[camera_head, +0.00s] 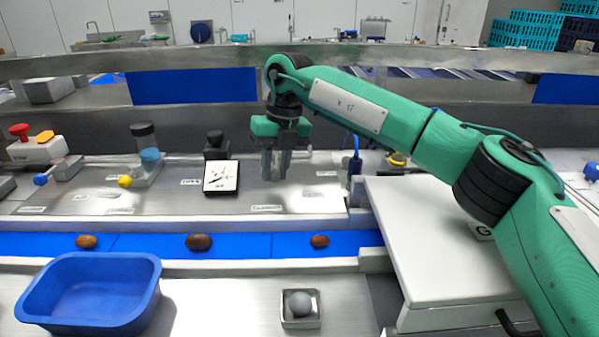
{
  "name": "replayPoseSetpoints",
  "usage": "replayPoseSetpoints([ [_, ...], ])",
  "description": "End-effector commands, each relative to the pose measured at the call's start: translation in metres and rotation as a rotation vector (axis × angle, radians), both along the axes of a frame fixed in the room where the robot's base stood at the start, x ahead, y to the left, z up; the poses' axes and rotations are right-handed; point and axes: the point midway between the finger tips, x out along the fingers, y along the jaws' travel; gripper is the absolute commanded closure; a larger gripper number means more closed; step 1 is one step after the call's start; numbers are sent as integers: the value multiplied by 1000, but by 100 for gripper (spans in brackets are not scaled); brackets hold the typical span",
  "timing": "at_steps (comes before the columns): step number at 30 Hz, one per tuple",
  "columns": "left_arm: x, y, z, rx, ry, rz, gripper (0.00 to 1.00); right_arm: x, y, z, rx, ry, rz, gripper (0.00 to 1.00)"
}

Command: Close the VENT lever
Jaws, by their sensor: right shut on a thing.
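My right gripper (275,179) points down over the steel control panel (300,200), right of the dark box with a white dial face (221,178). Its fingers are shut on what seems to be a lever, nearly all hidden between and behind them. I cannot tell the lever's angle. The panel's small labels are too blurred to read, so I cannot pick out the word VENT. Other handles on the panel have a yellow ball (125,181) and a blue ball (40,179). My left gripper is not in view.
A blue belt (150,243) with several brown dates runs in front of the panel. A blue bin (90,290) and a small tray with a grey ball (300,303) stand nearer. A white cover (440,240) lies under my right arm. A red button (19,131) is far left.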

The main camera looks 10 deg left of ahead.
Motion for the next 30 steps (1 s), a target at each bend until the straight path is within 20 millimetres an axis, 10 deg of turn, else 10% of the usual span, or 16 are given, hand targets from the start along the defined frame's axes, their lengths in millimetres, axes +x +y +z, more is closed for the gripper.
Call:
replayPoseSetpoints([
  [29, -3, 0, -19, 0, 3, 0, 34, -4, 17, 2, 3, -2, -206, 100],
  [30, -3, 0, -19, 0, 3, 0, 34, -4, 17, 2, 3, -2, -206, 67],
])
